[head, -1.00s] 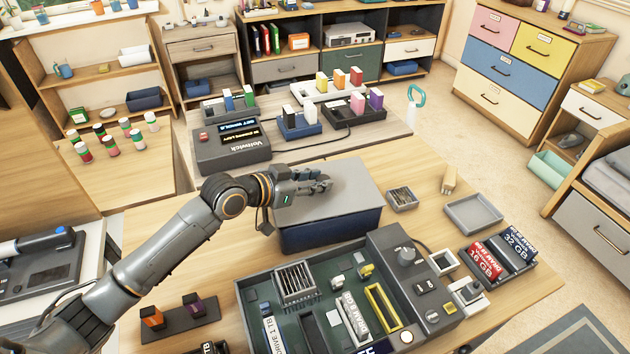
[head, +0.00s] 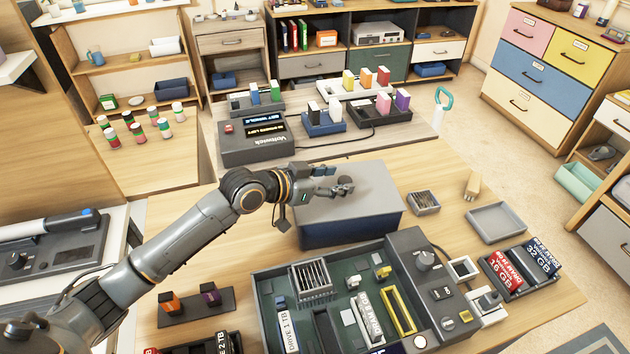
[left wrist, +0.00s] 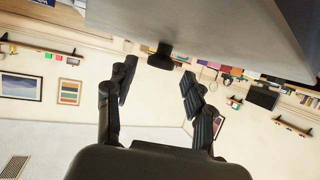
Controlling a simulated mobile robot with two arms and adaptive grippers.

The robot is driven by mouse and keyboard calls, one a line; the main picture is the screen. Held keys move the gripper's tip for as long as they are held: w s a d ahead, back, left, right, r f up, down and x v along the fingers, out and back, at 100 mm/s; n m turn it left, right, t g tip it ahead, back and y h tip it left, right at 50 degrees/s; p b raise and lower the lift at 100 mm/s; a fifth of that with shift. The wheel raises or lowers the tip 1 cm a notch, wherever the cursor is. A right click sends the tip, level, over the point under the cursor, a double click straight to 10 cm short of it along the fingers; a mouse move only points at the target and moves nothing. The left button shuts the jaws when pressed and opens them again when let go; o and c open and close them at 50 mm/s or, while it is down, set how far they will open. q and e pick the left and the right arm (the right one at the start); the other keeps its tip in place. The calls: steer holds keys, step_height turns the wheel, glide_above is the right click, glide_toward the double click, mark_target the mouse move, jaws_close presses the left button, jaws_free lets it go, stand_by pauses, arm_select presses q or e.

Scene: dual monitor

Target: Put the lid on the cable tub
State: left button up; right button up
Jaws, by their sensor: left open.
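The cable tub (head: 352,231) is a dark blue box near the middle of the table in the head view. Its flat grey lid (head: 375,192) lies on top and covers the opening; I see no clear gap. A dark knob (head: 346,183) stands on the lid. My left gripper (head: 335,182) is open just left of the knob, low over the lid. In the left wrist view the two fingers (left wrist: 158,85) are spread and empty. The knob (left wrist: 162,56) shows just beyond the fingertips, apart from them, under the grey lid (left wrist: 200,25). My right gripper is out of view.
An open computer case (head: 262,309) with parts lies in front of the tub. A small grey bin (head: 424,203) and an empty tray (head: 496,222) are to its right. A console with a display (head: 255,143) stands behind. Bare table lies left of the tub.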

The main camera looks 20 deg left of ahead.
arm_select(q)
step_height(320, 180, up, 4)
glide_above(298, 211)
steer(key=shift+f, duration=0.2)
steer(key=shift+s+a+r, duration=0.3)
steer(key=shift+s+r, duration=0.05)
steer(key=shift+s, duration=0.05)
